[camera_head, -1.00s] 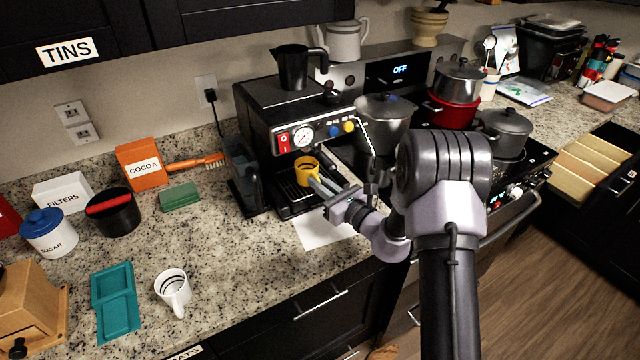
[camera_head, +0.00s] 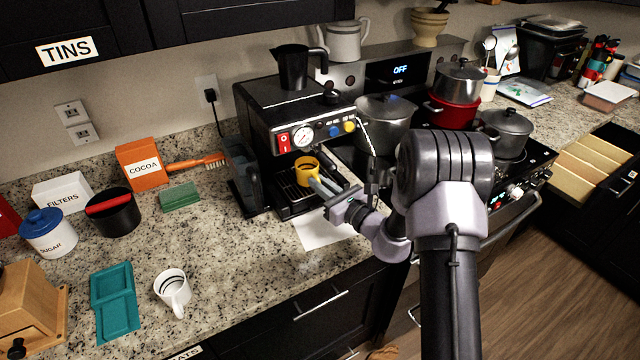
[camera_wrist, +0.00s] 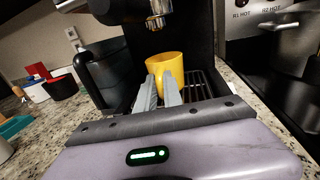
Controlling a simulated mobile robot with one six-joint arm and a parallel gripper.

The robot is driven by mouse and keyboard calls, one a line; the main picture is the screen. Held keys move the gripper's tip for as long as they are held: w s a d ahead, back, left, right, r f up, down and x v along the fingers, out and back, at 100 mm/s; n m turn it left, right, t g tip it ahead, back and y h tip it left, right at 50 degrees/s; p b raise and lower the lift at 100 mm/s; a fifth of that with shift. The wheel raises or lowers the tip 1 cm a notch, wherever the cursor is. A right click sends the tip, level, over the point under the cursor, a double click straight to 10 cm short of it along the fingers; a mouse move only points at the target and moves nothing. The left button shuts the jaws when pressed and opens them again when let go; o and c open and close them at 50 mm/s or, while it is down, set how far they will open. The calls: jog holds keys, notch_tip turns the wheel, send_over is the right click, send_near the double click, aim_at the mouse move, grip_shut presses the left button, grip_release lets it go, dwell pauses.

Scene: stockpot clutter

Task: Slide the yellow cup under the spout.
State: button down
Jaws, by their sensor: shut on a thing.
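The yellow cup (camera_head: 304,166) stands upright on the drip tray (camera_head: 289,211) of the black coffee machine (camera_head: 268,120). In the wrist view the yellow cup (camera_wrist: 168,68) is between my gripper's fingertips (camera_wrist: 160,92), which are shut on its near part. In the head view my gripper (camera_head: 318,186) reaches in from the right, at the front of the machine. The metal spout (camera_wrist: 155,15) shows at the top of the wrist view, above and slightly left of the cup. I cannot tell how exactly the cup lines up in depth.
A dark container (camera_head: 240,165) stands at the machine's left side. A white sheet (camera_head: 322,230) lies on the counter in front. A stockpot (camera_head: 386,122) is close on the right. A white mug (camera_head: 173,289) and a teal tray (camera_head: 115,300) are at the left front.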

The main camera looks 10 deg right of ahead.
jog(key=shift+f+b, duration=0.3)
jog(key=shift+f, duration=0.05)
jog(key=c, duration=1.4)
grip_release()
jog(key=shift+b+v, duration=1.15)
jog(key=shift+v, duration=3.35)
